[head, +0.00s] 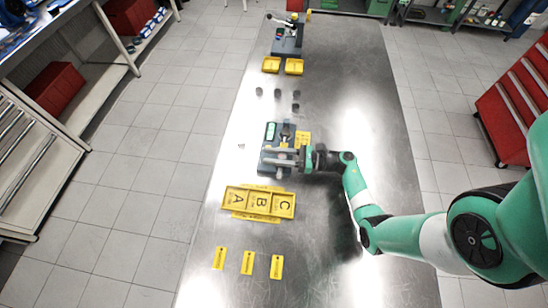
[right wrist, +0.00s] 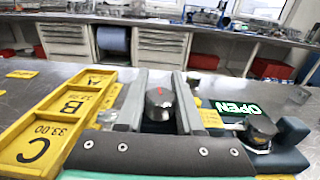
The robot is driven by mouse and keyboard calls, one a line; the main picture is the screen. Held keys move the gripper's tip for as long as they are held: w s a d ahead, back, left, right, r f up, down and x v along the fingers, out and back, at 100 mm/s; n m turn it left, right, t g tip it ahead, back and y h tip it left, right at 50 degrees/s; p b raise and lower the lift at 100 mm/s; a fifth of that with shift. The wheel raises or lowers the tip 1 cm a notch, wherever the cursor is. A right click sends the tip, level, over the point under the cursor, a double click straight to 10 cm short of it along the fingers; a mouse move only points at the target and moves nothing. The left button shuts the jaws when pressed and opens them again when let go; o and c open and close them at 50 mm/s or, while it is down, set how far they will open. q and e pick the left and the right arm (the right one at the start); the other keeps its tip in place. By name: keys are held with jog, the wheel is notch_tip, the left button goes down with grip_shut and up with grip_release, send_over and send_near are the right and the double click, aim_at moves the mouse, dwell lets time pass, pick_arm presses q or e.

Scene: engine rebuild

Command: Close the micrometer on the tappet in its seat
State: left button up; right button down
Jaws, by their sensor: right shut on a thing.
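The micrometer stand (head: 268,166) is a dark blue-grey fixture in the middle of the steel table. Its lit green display (head: 270,131) reads OPEN in the right wrist view (right wrist: 238,108). My right gripper (head: 274,157) reaches over the stand from the right. In the right wrist view, its two grey fingers are shut on a dark knob with a red mark (right wrist: 158,103). A dark round piece (right wrist: 260,127) sits on the stand beside the display; I cannot tell whether it is the tappet in its seat. My left gripper is not in view.
A yellow tray marked A, B, C (head: 258,214) lies just in front of the stand, with several yellow tags nearer the front. Several small dark cylinders (head: 296,95) and two yellow trays (head: 294,66) lie behind. Another device (head: 287,40) stands at the far end.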

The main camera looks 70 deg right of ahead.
jog(key=n+y+b, duration=0.1)
jog(key=n+g+y+b, duration=0.1)
jog(key=b, duration=0.1)
jog(key=n+y+b, duration=0.1)
jog(key=y, duration=0.1)
jog(key=shift+s+a+f+g, duration=0.15)
jog(key=shift+a+f+g, duration=0.15)
jog(key=shift+g, duration=0.1)
jog(key=shift+r+n+g+y+b, duration=0.15)
jog(key=shift+n+g+y+b, duration=0.15)
jog(key=shift+y+b, duration=0.35)
jog(key=shift+s+a+r+b, duration=0.1)
jog(key=shift+r+b, duration=0.05)
jog(key=shift+b, duration=0.25)
jog(key=shift+n, duration=0.3)
jog(key=shift+g+y, duration=0.25)
jog(key=shift+g, duration=0.05)
jog(key=c, duration=0.6)
grip_release()
jog(key=shift+o, duration=0.2)
jog(key=b+v, duration=0.1)
jog(key=v, duration=1)
jog(key=shift+s, duration=0.3)
